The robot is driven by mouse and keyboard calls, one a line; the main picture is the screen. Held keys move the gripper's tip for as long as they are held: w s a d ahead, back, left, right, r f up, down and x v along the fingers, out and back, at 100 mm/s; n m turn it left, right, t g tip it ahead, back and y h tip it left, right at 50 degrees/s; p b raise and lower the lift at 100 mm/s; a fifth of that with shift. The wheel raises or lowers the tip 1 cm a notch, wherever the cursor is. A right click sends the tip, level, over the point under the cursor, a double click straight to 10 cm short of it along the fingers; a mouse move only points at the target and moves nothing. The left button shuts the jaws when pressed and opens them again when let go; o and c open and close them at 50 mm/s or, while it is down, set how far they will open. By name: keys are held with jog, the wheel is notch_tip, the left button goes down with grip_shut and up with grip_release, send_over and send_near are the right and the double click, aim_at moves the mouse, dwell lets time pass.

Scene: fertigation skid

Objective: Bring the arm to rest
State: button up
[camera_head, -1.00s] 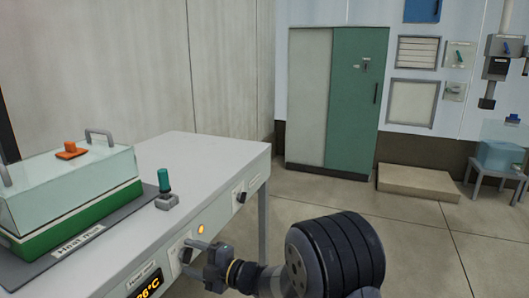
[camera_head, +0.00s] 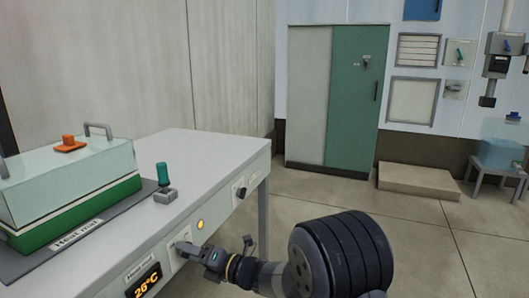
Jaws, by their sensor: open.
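My gripper (camera_head: 212,250) is at the bottom middle, at the front panel of the grey bench. It is open, and no object shows between its fingers. One finger reaches toward a small switch plate (camera_head: 178,247) on the panel; I cannot tell whether it touches. My arm comes in from the bottom right and hides part of the floor and the lower bench front.
The bench (camera_head: 215,155) carries a clear-lidded green propagator (camera_head: 85,205) on a heat mat and a green-topped lever (camera_head: 163,178). An amber lamp (camera_head: 200,224), a knob (camera_head: 241,192) and a 26°C display (camera_head: 147,283) are on its front. A cabinet (camera_head: 355,110) stands behind.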

jog(key=shift+s+d+n+p, duration=0.2)
jog(key=shift+d+n, duration=0.3)
jog(key=shift+n, duration=0.2)
jog(key=shift+s+d+n+p, duration=0.2)
jog(key=shift+d+n, duration=0.3)
jog(key=shift+n, duration=0.2)
jog(key=shift+w, duration=0.1)
